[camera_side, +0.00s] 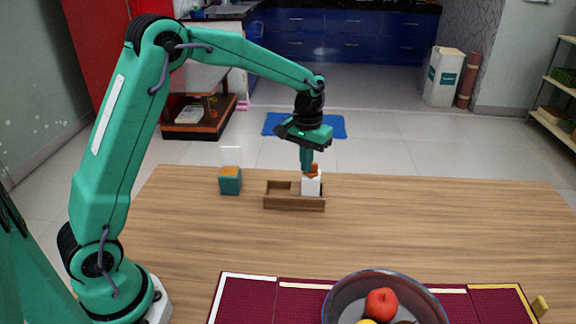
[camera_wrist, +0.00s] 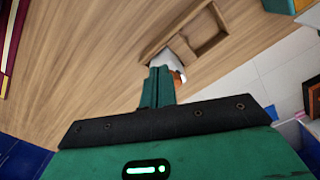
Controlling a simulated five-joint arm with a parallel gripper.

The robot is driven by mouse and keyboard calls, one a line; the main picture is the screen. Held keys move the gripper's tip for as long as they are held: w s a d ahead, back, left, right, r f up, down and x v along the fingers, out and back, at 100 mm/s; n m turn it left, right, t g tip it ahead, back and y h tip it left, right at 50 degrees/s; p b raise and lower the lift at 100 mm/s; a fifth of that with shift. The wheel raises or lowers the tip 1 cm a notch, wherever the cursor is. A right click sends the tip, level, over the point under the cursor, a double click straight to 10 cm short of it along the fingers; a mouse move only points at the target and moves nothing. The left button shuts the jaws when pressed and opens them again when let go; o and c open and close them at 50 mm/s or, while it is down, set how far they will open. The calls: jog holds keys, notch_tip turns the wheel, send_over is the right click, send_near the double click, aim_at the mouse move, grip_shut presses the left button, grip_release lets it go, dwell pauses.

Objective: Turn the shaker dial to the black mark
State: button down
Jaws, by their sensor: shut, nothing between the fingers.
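The shaker is a small white block (camera_side: 311,186) with an orange-brown dial (camera_side: 315,168) on top. It stands at the right end of a wooden tray. In the wrist view the white block (camera_wrist: 173,59) is partly hidden behind my fingers, and only a sliver of the orange dial (camera_wrist: 182,77) shows. My gripper (camera_side: 307,171) points down with its fingers together at the dial, nothing between them. It also shows in the wrist view (camera_wrist: 159,72). I cannot tell whether the fingers touch the dial. I cannot make out a black mark.
The wooden tray (camera_side: 294,204) has walls and open compartments left of the shaker. A teal box (camera_side: 230,184) with an orange top and clear raised panel stands to its left. A glass bowl of fruit (camera_side: 341,301) sits on a dark red mat (camera_side: 248,303) in front. Table between is clear.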

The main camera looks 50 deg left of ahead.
jog(key=shift+f, duration=0.45)
jog(key=shift+w+a, duration=0.25)
jog(key=shift+w, duration=0.3)
dwell(1.4)
jog(key=shift+s+a, duration=0.1)
jog(key=shift+a, duration=0.2)
dwell(0.8)
jog(key=shift+s, duration=0.4)
dwell(0.4)
notch_tip(320, 180, up, 6)
dwell(0.6)
jog(key=shift+d, duration=0.1)
